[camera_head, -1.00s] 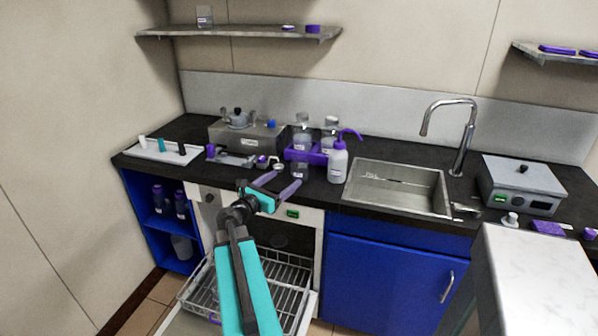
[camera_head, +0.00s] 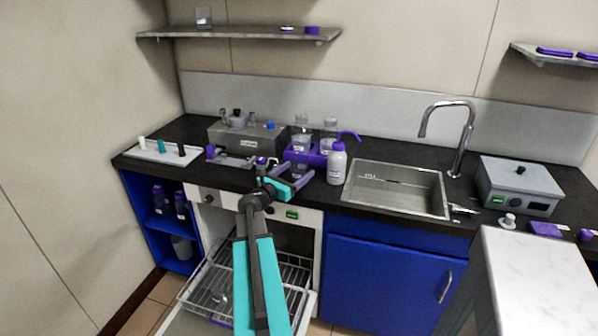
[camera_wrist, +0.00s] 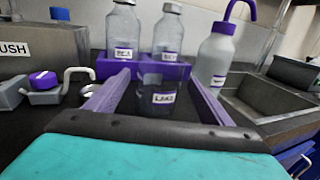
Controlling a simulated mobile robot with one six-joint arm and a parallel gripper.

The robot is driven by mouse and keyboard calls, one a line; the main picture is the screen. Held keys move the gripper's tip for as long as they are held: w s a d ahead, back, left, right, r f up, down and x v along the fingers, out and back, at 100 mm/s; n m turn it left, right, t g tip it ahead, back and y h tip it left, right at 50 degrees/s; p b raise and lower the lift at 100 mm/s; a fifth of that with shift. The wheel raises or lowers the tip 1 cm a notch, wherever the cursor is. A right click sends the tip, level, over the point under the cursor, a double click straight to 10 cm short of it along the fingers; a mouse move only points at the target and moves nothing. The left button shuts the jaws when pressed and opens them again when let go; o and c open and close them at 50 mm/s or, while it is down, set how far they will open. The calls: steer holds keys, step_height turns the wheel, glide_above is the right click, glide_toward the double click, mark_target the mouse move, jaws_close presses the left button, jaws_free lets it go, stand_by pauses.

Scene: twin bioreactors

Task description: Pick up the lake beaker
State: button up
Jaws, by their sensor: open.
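The lake beaker (camera_wrist: 160,98) is a small clear beaker with a white label that appears to read "LAKE". It stands upright on the dark counter in front of a purple rack. In the wrist view it sits between the fingers of my gripper (camera_wrist: 158,82), which is open; I cannot tell whether either finger touches it. In the head view my gripper (camera_head: 293,171) is at the counter's front edge with its fingers around the beaker's place, and the beaker is partly hidden there.
The purple rack (camera_wrist: 184,72) holds two labelled bottles just behind the beaker. A wash bottle (camera_head: 337,164) stands close on the right, before the sink (camera_head: 395,187). A steel bath (camera_head: 247,140) is behind left. Below, an open dishwasher rack (camera_head: 205,283) juts out.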

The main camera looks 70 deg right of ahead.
steer(key=shift+d, duration=0.1)
steer(key=shift+p+x, duration=0.4)
steer(key=shift+x, duration=0.5)
steer(key=shift+p+x, duration=0.35)
steer(key=shift+x, duration=1.25)
steer(key=shift+w, duration=0.1)
steer(key=shift+c, duration=0.5)
steer(key=c, duration=1.2)
steer(key=shift+r, duration=0.1)
